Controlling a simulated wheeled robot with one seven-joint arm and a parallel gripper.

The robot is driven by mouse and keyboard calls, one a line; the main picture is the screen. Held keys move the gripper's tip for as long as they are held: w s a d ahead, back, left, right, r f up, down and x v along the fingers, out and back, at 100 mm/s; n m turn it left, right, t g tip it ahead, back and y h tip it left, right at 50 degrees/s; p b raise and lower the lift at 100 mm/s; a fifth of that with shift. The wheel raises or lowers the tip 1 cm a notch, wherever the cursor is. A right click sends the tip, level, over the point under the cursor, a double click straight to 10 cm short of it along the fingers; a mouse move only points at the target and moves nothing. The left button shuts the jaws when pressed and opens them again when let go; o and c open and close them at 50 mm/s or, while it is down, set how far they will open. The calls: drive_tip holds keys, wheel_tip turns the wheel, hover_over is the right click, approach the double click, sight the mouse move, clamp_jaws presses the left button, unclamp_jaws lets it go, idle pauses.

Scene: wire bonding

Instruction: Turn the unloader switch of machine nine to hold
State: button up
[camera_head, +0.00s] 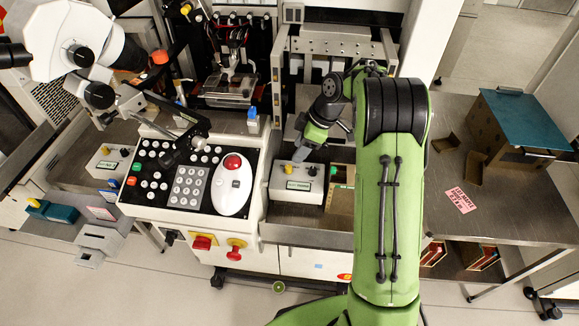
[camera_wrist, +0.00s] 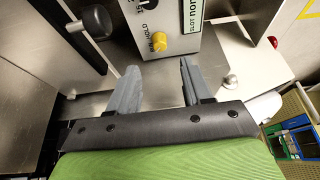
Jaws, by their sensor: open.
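The unloader switch box (camera_head: 283,194) is a light panel with a green-edged label, right of the main keypad console in the head view. In the wrist view the box face (camera_wrist: 180,52) carries a yellow knob (camera_wrist: 158,41) with the word HOLD printed beside it. Which way the knob points is not clear.
The console with keypad (camera_head: 189,186) and white trackball unit (camera_head: 232,185) stands to the left. A similar box with a yellow knob (camera_head: 125,152) is further left. A steel table (camera_head: 500,215) with a cardboard box is at the right. A dark round knob (camera_wrist: 97,20) stands left of my fingers.

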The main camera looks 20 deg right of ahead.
sight(288, 166)
drive_tip(key=b+x, duration=0.1)
drive_tip(key=x, duration=0.6)
drive_tip(key=shift+a+f+b, duration=0.1)
drive_tip(key=shift+f+b, duration=0.2)
drive_tip(key=shift+b, duration=0.05)
clamp_jaws()
